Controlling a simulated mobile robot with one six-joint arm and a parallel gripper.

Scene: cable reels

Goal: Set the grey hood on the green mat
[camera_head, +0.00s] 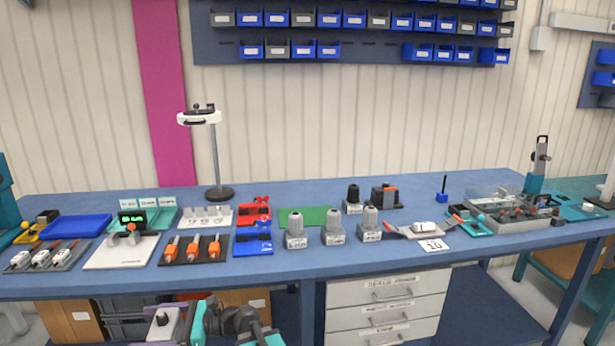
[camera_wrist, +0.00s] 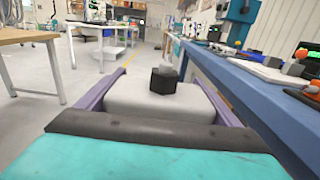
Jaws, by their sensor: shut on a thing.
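The green mat (camera_head: 317,216) lies flat on the blue bench, near its middle, and its visible top is bare. My gripper (camera_head: 166,326) is low at the bottom of the head view, in front of the bench and well apart from the mat. Its purple fingers are shut on a light grey block with a dark knob on top, which I take as the grey hood (camera_wrist: 128,97). In the wrist view the fingers (camera_wrist: 158,92) lie along both sides of the hood. Its underside is hidden.
Several grey fittings (camera_head: 334,229) stand right of and in front of the mat. Red (camera_head: 253,213) and blue (camera_head: 253,243) holders lie to its left. A lamp stand (camera_head: 216,160) rises behind. The bench edge (camera_wrist: 245,105) runs along my right in the wrist view.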

